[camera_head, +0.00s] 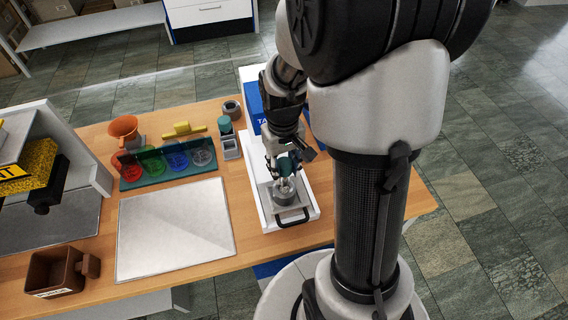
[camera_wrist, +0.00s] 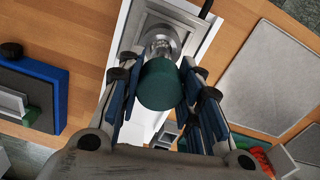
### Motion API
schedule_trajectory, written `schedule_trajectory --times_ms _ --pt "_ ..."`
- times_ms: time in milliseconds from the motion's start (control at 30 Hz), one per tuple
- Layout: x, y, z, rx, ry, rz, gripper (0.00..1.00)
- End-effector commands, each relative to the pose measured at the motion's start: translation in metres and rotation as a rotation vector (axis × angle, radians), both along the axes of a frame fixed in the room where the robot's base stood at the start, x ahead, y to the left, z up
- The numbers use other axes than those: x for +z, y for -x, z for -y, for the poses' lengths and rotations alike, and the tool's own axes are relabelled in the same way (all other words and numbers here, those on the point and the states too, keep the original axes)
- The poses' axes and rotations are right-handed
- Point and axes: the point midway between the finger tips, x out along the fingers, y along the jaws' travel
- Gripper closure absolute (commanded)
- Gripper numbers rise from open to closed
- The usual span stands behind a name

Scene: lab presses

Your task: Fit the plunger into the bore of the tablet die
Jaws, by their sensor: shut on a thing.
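The plunger has a dark green knob (camera_head: 285,165) and a bright metal shaft below it. The knob (camera_wrist: 160,84) and the metal shaft (camera_wrist: 160,48) also show in the wrist view. My gripper (camera_head: 283,168) is shut on the knob, with a blue-padded finger on each side of it. The tablet die (camera_head: 285,195) is a grey metal cylinder on the white press base, directly below the plunger. Its round rim (camera_wrist: 148,36) shows around the shaft in the wrist view. The shaft's lower end is at the die's top; I cannot tell how deep it sits in the bore.
The white base (camera_head: 304,221) has a dark handle in front and a blue panel behind. A small stand (camera_head: 230,146), a grey ring (camera_head: 232,110), a rack of coloured discs (camera_head: 132,178) and an orange funnel (camera_head: 124,128) are to the left. A pale board (camera_head: 175,230) lies nearby.

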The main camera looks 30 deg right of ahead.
Motion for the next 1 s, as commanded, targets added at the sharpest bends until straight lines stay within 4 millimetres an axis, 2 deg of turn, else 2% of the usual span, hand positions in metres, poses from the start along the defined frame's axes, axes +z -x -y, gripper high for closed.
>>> schedule_trajectory --times_ms 100,267,1000 --pt "-0.014 0.000 0.000 0.000 0.000 0.001 0.98" --pt "-0.021 0.000 0.000 0.000 0.000 0.002 0.98" --pt "-0.021 0.000 0.000 0.000 0.000 0.001 0.98"
